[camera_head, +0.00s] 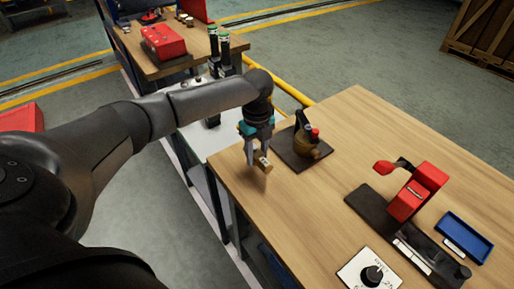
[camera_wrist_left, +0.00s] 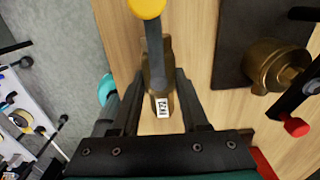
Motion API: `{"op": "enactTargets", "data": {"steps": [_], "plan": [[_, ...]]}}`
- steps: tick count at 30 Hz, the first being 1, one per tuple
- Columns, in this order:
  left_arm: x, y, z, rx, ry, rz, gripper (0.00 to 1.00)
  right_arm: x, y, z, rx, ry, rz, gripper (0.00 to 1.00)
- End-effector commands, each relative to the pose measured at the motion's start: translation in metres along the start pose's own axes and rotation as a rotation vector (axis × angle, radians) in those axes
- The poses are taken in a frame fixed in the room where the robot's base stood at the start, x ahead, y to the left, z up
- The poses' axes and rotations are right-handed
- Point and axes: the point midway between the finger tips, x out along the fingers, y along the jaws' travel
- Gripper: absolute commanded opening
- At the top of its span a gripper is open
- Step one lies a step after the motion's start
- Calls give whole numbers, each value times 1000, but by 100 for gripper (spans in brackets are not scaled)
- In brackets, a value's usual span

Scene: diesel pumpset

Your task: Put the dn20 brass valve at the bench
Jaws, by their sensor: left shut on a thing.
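My left gripper (camera_head: 258,152) reaches over the near-left part of the wooden bench (camera_head: 330,215). It is shut on the brass valve (camera_head: 262,164), a small brass body with a white label. In the left wrist view the valve (camera_wrist_left: 158,78) sits between the fingers of the left gripper (camera_wrist_left: 160,100), and a grey lever with a yellow end runs across its top. The valve is over or on the bench top; I cannot tell whether it touches the wood. My right gripper is not in view.
Close to the right of the valve, a dark plate (camera_head: 290,157) carries a brass fitting (camera_head: 307,148) with a red knob. A red press-like tool (camera_head: 418,190), a blue tray (camera_head: 464,238) and a white dial panel (camera_head: 362,272) stand farther right. The bench middle is clear.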

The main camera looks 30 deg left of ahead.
Motion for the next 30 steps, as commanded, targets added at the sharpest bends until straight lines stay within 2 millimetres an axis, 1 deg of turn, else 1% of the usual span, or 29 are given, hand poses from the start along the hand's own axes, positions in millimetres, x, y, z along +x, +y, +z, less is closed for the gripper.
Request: {"op": "enactTargets", "data": {"steps": [1,6,12,18,30], "plan": [[8,-1,0,-1,0,-2,0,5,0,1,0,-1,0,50],[28,-1,0,-1,1,-2,0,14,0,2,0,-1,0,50],[44,-1,0,0,0,-4,0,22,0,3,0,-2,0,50],[51,-1,0,-1,0,-4,0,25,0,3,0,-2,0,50],[51,-1,0,-1,0,-4,0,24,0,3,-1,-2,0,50]]}}
